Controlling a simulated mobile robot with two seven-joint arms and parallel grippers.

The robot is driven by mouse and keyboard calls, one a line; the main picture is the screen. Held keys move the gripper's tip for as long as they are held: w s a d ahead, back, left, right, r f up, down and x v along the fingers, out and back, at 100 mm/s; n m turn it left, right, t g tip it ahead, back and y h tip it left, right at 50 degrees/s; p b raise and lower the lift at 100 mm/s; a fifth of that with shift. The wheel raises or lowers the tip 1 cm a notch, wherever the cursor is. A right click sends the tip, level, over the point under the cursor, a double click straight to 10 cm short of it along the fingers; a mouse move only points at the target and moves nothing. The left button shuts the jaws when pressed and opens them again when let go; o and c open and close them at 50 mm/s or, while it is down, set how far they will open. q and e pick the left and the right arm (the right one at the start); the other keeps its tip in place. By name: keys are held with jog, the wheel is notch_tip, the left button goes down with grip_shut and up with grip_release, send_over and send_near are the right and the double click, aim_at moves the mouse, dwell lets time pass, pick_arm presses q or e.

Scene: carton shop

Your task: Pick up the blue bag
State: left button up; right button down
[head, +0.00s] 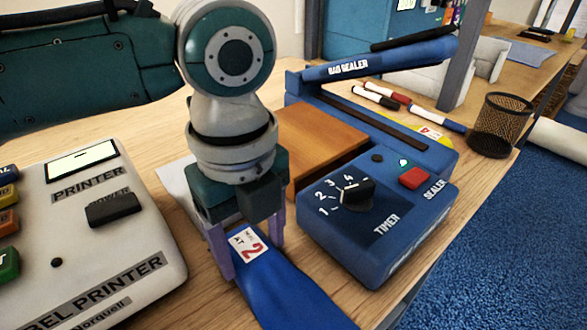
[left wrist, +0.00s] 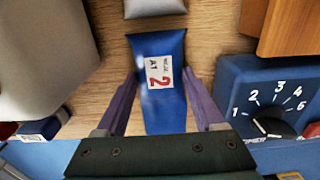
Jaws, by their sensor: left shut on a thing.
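The blue bag (head: 278,292) is a flat, narrow pouch with a white label marked with a red 2. It is at the bottom middle of the head view, between the label printer and the bag sealer. It also shows in the left wrist view (left wrist: 162,112). My left gripper (head: 250,260) points down from above, shut on the bag with one purple finger along each long side. I cannot tell whether the bag touches the table. My right gripper is not in view.
The label printer (head: 90,215) stands to the left and the blue bag sealer (head: 400,235) close to the right. A wooden block (head: 318,140) lies behind. Several markers and a wire mesh cup (head: 498,125) are farther right, near the table's edge.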

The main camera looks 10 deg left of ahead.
pick_arm(q)
jog(key=c, duration=0.7)
jog(key=shift+r, duration=0.15)
